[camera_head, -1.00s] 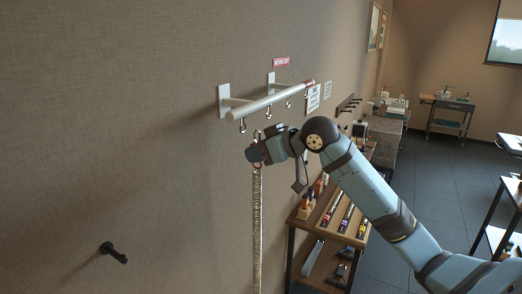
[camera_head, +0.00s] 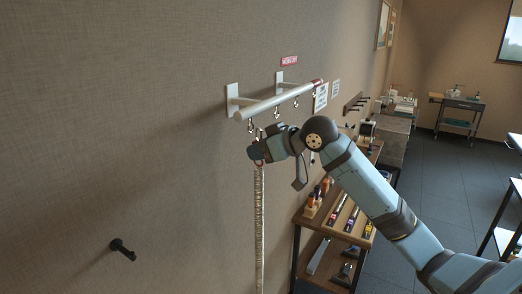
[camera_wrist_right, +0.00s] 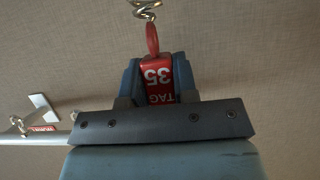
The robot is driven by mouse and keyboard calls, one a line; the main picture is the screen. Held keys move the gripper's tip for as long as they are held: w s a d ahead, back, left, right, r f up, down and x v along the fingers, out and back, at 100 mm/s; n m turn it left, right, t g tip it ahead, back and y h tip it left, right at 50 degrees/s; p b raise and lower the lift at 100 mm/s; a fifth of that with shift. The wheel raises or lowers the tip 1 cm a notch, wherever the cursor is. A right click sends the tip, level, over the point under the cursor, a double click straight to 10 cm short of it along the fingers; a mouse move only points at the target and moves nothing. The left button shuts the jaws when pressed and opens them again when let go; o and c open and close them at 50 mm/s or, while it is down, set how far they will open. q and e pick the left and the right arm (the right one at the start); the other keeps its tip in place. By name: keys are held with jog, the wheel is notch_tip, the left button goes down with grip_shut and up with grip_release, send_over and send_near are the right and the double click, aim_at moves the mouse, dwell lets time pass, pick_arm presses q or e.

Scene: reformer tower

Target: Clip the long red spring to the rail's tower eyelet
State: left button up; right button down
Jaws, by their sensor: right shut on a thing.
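I cannot tell which one is the tower eyelet. My right gripper (camera_head: 257,153) is below the rail's near end. My left gripper is out of view.
A black wall peg (camera_head: 122,249) sticks out at lower left. A wooden shelf unit (camera_head: 328,228) with bottles and tools stands below right of the gripper. Signs (camera_head: 321,97) hang beyond the rail.

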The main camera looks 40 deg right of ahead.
jog(key=shift+w+a, duration=0.25)
jog(key=shift+w, duration=0.3)
jog(key=shift+w+a, duration=0.2)
jog(key=shift+w, duration=0.3)
jog(key=shift+f, duration=0.4)
jog(key=shift+c, duration=2.4)
grip_release()
jog(key=shift+s, duration=0.1)
jog(key=shift+v, duration=3)
